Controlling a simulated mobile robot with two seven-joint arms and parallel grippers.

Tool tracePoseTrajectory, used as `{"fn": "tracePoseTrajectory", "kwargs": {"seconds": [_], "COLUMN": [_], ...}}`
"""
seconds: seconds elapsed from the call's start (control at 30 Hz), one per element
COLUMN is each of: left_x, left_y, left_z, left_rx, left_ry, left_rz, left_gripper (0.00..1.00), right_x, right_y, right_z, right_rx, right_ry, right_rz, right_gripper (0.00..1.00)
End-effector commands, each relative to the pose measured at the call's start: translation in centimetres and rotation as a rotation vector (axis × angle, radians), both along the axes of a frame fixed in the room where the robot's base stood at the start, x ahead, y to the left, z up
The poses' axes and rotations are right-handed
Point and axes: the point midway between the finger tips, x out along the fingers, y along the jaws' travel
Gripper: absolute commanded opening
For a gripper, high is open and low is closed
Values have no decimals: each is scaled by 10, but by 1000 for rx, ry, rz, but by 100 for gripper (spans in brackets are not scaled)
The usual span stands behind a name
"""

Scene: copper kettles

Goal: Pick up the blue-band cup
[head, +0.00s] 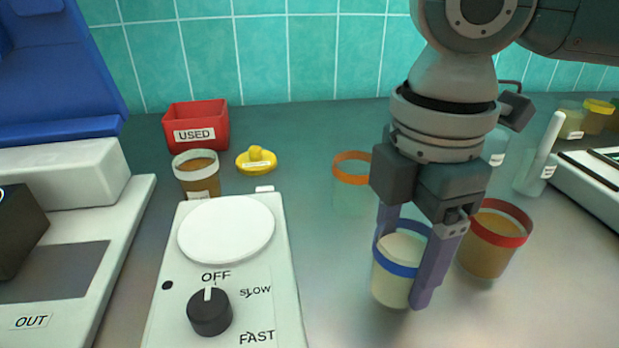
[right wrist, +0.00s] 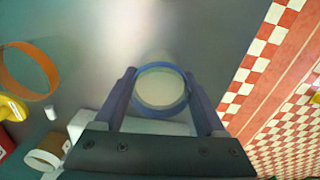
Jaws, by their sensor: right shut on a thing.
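The blue-band cup (head: 393,275) is a clear cup with a pale filling and a blue rim band. In the head view it is upright between the fingers of my right gripper (head: 408,292), which is shut on it. The right wrist view looks down into the cup (right wrist: 160,88), with a finger of the gripper (right wrist: 160,93) on each side. I cannot tell for sure whether the cup's base touches the worktop. My left gripper does not show in either view.
A red-band cup (head: 491,243) stands close on the right, and an orange-band cup (head: 351,180) behind left. A white device with a dial (head: 210,312) is left. A white-band cup (head: 196,176), yellow lid (head: 257,160) and red USED bin (head: 196,128) stand farther back. Bare worktop lies in front.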

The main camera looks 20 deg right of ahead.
Motion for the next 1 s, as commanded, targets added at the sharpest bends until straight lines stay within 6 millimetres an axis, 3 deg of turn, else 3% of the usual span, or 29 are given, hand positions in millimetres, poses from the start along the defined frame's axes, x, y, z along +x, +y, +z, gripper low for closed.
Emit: {"fn": "tracePoseTrajectory", "kwargs": {"seconds": [0.07, 0.47, 0.77, 1.0], "left_x": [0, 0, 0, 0], "left_y": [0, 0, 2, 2], "left_z": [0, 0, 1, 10], "left_rx": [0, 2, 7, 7], "left_ry": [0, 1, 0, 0], "left_rz": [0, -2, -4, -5], "left_gripper": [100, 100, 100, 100], "right_x": [0, 0, 1, 1], "right_y": [0, 0, 0, 0], "right_z": [0, 0, 4, 34], "right_rx": [0, 0, 1, 1], "right_ry": [0, 0, -2, -4], "right_rz": [0, 0, 0, 0], "right_gripper": [52, 7, 7, 7]}}
